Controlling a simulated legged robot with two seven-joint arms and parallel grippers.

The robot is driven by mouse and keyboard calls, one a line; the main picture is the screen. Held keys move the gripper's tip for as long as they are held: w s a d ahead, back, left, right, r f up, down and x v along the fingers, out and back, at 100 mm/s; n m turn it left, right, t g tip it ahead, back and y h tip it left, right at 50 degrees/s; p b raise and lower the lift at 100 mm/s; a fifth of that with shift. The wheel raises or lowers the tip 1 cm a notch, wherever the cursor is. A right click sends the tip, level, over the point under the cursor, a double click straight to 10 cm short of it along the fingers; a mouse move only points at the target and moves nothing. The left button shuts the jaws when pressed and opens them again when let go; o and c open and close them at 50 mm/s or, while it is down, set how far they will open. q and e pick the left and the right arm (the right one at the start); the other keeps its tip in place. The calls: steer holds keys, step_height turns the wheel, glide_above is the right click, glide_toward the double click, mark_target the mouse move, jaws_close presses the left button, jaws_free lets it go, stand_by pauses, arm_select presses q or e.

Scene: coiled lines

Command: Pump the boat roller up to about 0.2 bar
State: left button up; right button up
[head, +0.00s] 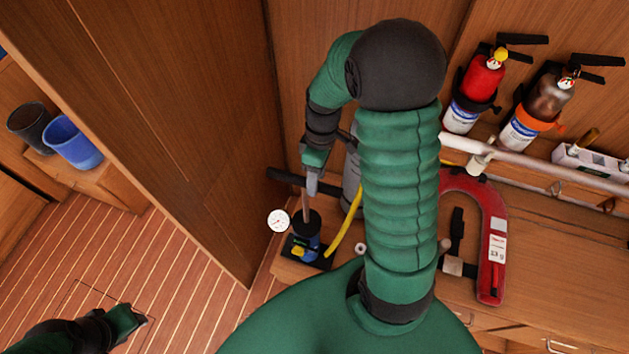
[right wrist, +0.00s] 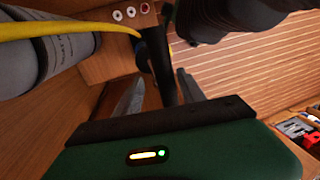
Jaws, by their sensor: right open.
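The pump (head: 305,240) stands on the wooden bench, with a blue and black body, a round white gauge (head: 278,221), a rod and a black crossbar handle (head: 285,177). The gauge needle is too small to read. A yellow hose (head: 345,225) runs up from beside it. The grey boat roller (head: 351,185) is partly hidden behind my right arm; it also shows in the right wrist view (right wrist: 45,62). My right gripper (head: 311,187) is at the handle, open, with the black handle (right wrist: 158,65) between its fingers. My left gripper (head: 140,318) is low at the left, away from the pump.
Fire extinguishers (head: 481,80) hang on the wall at right. A red horseshoe-shaped piece (head: 490,240) is on the bench, beside a white pipe (head: 540,165). Blue and dark buckets (head: 72,142) stand at far left. The striped floor (head: 150,250) is clear.

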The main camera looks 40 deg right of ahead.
steer(key=shift+x, duration=0.9)
steer(key=shift+a+r, duration=0.2)
steer(key=shift+a, duration=0.7)
steer(key=shift+c, duration=2.6)
steer(key=shift+w+d+f, duration=0.15)
steer(key=shift+d+f, duration=0.05)
steer(key=shift+d, duration=0.45)
jaws_close()
steer(key=shift+a+r, duration=0.15)
steer(key=shift+a, duration=0.15)
arm_select(q)
steer(key=shift+a, duration=0.3)
arm_select(e)
steer(key=shift+d, duration=0.15)
arm_select(q)
steer(key=shift+f, duration=0.1)
